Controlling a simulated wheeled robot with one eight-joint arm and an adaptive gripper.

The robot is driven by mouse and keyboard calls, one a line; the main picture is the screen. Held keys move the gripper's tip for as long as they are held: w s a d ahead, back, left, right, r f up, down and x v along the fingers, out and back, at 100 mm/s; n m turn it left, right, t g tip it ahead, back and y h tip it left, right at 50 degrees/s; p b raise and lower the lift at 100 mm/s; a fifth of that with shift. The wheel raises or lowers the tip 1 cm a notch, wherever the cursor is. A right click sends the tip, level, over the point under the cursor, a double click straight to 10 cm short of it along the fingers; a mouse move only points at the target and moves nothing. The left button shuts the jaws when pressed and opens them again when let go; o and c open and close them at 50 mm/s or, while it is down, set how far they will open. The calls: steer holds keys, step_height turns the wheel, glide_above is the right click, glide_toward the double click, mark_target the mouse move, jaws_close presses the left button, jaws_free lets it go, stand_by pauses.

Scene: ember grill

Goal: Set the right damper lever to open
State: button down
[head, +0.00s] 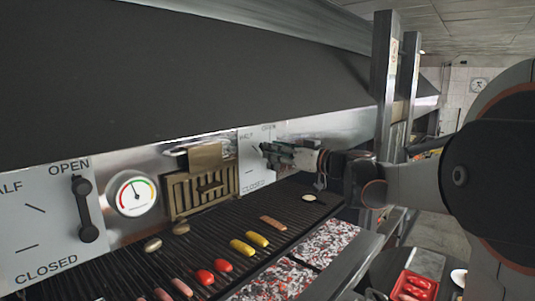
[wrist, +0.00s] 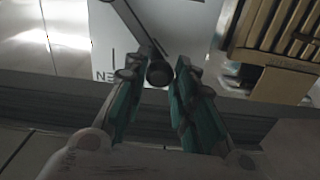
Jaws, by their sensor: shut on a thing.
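The right damper lever (wrist: 146,38) is a dark bar with a round end knob, seen in the wrist view against the pale right damper panel (wrist: 185,22). That view is upside down, with part of the OPEN label by a vertical tick at left. The lever slants away from that tick, toward the brass vent side. My gripper (wrist: 155,79) is shut on the lever's knob end, one teal finger on each side.
A brass vent (head: 203,190) stands left of the right panel. Farther left are a round gauge (head: 131,193) and the left damper lever (head: 84,208), upright at OPEN. The grill grate (head: 205,255) below holds sausages, corn and peppers. A steel post (head: 384,80) stands right of the panel.

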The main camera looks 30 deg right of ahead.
steer(key=w+d+r+m+b, duration=0.1)
steer(key=w+d+r+m, duration=0.1)
steer(key=d+m, duration=0.4)
steer(key=shift+d+r+m, duration=0.15)
steer(key=shift+r+m, duration=0.05)
steer(key=shift+m, duration=0.9)
steer(key=shift+w, duration=0.1)
steer(key=c, duration=1.3)
jaws_free()
steer(key=shift+d, duration=0.1)
steer(key=v, duration=1.2)
